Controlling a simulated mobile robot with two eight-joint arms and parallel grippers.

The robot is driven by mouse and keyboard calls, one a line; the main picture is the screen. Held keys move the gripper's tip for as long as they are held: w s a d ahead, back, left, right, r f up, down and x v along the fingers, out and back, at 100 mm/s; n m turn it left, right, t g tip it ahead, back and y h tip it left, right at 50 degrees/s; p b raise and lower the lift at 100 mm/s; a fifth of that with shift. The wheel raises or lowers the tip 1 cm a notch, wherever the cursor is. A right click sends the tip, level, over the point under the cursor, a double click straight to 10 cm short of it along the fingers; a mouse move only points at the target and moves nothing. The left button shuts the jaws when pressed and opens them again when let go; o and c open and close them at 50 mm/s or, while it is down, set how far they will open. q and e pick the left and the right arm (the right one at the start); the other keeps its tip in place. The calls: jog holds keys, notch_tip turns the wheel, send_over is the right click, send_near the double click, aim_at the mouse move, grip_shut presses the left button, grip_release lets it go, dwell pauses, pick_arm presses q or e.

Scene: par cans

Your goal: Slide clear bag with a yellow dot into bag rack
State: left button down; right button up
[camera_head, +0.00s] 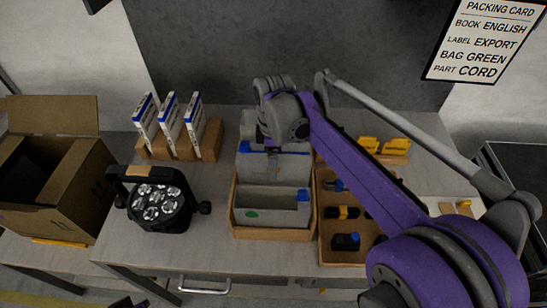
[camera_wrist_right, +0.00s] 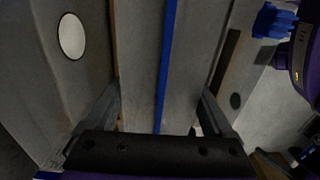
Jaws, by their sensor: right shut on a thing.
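The bag rack is a wooden box (camera_head: 234,222) at the middle of the table. A grey, see-through bag with a green dot (camera_head: 268,212) and a blue clip stands in its front part. Behind it, a taller greyish bag (camera_head: 285,170) with a blue edge stands upright, at the rack's back part. My right gripper (camera_head: 272,145) is above that bag, mostly hidden by its own wrist, and is shut on it. In the right wrist view the gripper (camera_wrist_right: 160,110) has a finger on each side of a blue-edged bag (camera_wrist_right: 145,60). No yellow dot shows. A dark and purple part, possibly my left gripper (camera_head: 130,301), shows at the bottom edge.
A wooden holder with white and blue boxes (camera_head: 170,120), a black lamp (camera_head: 158,198) and an open carton (camera_head: 50,190) are at left. A wooden tray (camera_head: 327,235) with connectors stands right of the rack. Yellow items (camera_head: 396,147) are behind my right arm. A sign (camera_head: 483,38) hangs at upper right.

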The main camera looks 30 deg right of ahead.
jog(key=shift+f, duration=0.15)
jog(key=o, duration=1)
notch_tip(320, 180, up, 11)
jog(key=shift+f+p, duration=0.1)
jog(key=shift+p, duration=0.35)
